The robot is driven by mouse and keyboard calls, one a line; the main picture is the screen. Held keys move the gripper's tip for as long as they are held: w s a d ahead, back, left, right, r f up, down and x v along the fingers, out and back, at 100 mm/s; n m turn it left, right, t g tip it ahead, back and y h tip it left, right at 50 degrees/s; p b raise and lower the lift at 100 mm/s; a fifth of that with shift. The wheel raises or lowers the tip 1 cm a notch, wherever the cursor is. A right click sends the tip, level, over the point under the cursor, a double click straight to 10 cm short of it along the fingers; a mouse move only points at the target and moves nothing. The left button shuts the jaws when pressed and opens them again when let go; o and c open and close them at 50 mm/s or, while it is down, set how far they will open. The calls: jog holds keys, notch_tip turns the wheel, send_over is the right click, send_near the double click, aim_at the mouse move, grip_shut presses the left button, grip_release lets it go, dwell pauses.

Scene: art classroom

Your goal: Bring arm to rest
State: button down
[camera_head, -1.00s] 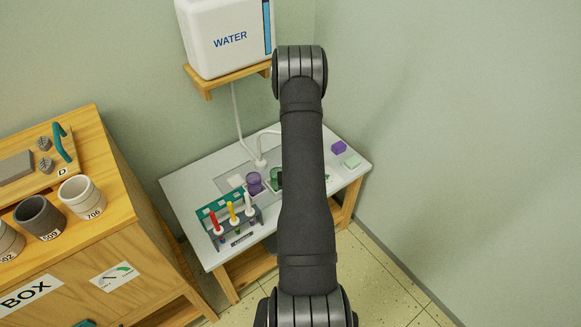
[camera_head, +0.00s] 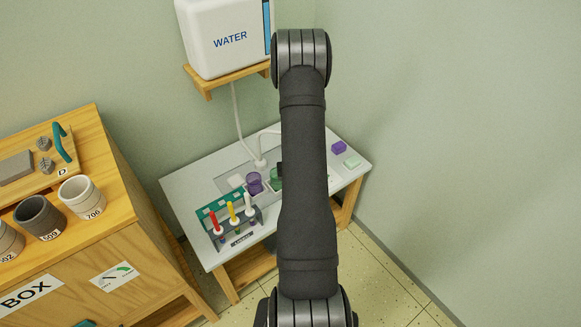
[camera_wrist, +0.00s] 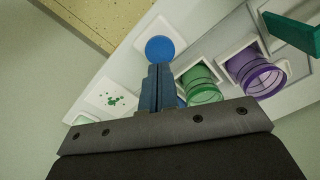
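My gripper (camera_wrist: 158,88) shows in the wrist view with its two fingers together and nothing visible between them. It points toward the white table (camera_head: 185,191), and its tips appear just below a blue round thing (camera_wrist: 159,48) in the picture. I cannot tell whether they touch it. In the head view my arm hides the gripper almost wholly. A green cup (camera_wrist: 200,85) and a purple cup (camera_wrist: 254,75) stand in white square holders to the right of the fingers.
A rack with red, yellow and white-handled tools (camera_head: 231,222) stands at the table's front left. Purple (camera_head: 339,147) and pale green (camera_head: 352,162) blocks lie at the right. A water tank (camera_head: 222,38) sits on a wall shelf (camera_head: 232,77). A wooden cabinet with mugs (camera_head: 82,196) stands left.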

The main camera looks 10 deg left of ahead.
jog(key=shift+f, duration=1.85)
